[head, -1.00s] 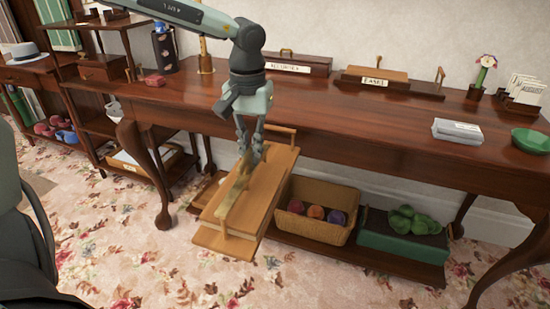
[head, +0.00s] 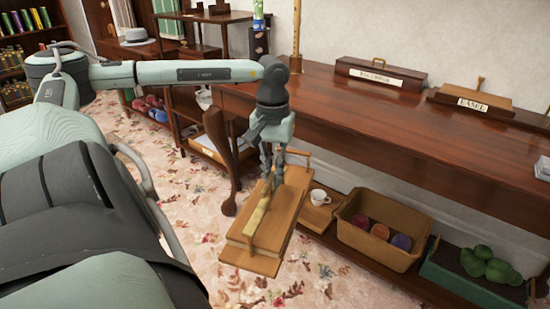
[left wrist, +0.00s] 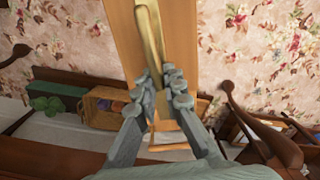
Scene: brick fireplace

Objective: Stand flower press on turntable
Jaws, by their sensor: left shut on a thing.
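The flower press (head: 284,208) looks like a stack of wooden boards with a pale wooden bar along its top. My left gripper (head: 272,182) is shut on this bar and holds the press tilted in the air, in front of the long table. In the left wrist view the fingers (left wrist: 158,96) close around the bar of the press (left wrist: 180,40). The press hides part of the lower shelf and floor in the head view. I cannot make out a turntable for certain. My right gripper does not show.
The long dark table (head: 400,112) has clear room on top, with boxes at its back and a tall wooden flute-like thing (head: 296,40). On its lower shelf are a white cup (head: 318,196), a basket (head: 372,250) with balls and a green planter (head: 462,277). A curved table leg (head: 230,170) stands close left.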

